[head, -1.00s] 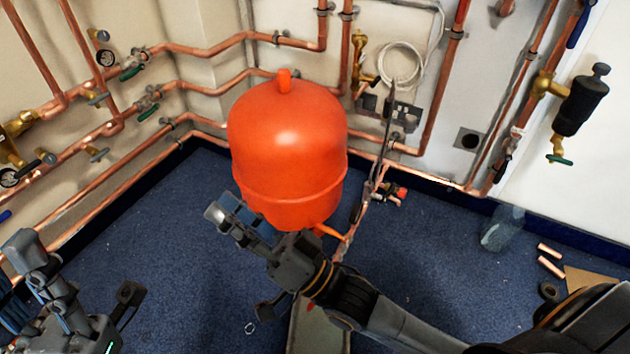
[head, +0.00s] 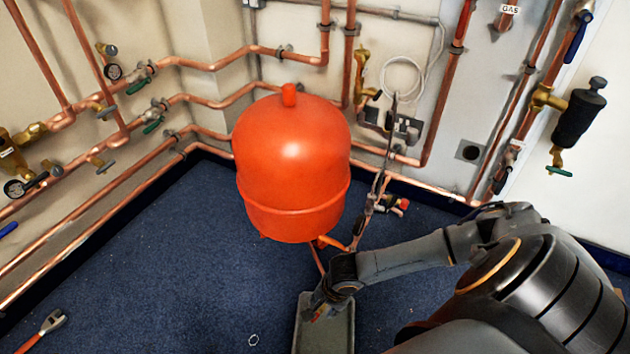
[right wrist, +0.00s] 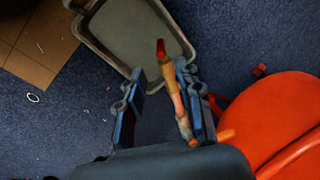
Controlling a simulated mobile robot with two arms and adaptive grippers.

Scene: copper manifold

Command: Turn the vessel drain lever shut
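The orange-red vessel (head: 292,165) stands in the corner; it shows at the right edge in the right wrist view (right wrist: 290,125). A thin drain pipe (head: 318,260) runs down below it. In the right wrist view a copper-coloured drain fitting (right wrist: 170,80) with a red end (right wrist: 161,48), perhaps the lever, lies between the fingers. My right gripper (right wrist: 160,78) is open, its two blue-padded fingers apart, the fitting closer to the right finger. Contact cannot be told. In the head view my right gripper is low by the tray, its fingers mostly hidden. My left gripper is out of view.
A grey tray (head: 305,335) lies on the blue floor below the right gripper. Copper pipes (head: 225,60) with valves line the walls. A red-handled tool (head: 42,330) lies at the lower left. The floor left of the vessel is clear.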

